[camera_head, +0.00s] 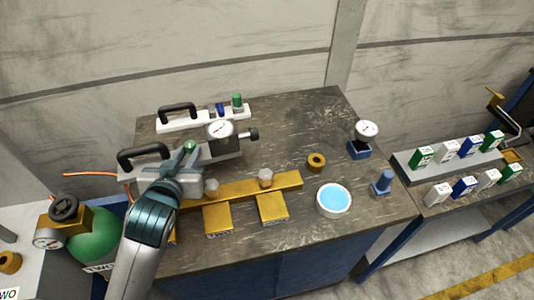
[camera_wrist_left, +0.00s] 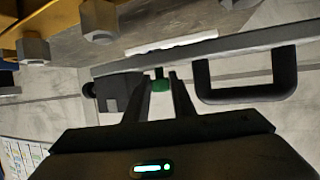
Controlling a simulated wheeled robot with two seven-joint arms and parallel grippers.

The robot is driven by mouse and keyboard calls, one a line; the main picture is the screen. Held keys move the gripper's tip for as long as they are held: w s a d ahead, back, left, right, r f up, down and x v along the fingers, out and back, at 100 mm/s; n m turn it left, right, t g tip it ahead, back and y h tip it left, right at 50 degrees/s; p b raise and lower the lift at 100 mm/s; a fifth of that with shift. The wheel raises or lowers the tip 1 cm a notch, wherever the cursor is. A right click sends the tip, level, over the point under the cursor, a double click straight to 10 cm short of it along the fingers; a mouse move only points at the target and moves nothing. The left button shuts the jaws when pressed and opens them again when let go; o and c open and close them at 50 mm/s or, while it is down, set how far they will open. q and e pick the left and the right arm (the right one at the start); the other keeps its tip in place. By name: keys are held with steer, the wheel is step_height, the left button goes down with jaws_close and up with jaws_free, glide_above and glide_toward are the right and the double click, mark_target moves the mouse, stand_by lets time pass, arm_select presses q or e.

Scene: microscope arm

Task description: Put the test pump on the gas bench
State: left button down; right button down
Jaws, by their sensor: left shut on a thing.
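A grey bar-shaped device with a black carry handle, a round gauge and a black end knob, which looks like the test pump (camera_head: 222,150), is at the left of the dark-topped bench (camera_head: 300,125). It also shows in the left wrist view (camera_wrist_left: 215,55). My left gripper (camera_head: 186,163) is over its middle. In the left wrist view my left gripper (camera_wrist_left: 160,83) has its fingers either side of a green knob (camera_wrist_left: 160,80) and is shut on it. Whether the device touches the bench top is hard to tell. My right gripper is not in view.
A brass bar (camera_head: 240,189) with bolts lies in front. A white block (camera_head: 180,124) with a handle stands behind. A brass ring (camera_head: 316,162), blue-filled dish (camera_head: 334,200), and small gauge (camera_head: 366,131) are to the right. A green cylinder (camera_head: 92,240) stands at left. The bench's back middle is clear.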

mark_target(214, 126)
arm_select(q)
steer(key=shift+w+d+r, duration=0.15)
steer(key=shift+w, duration=0.1)
steer(key=shift+w+d, duration=0.1)
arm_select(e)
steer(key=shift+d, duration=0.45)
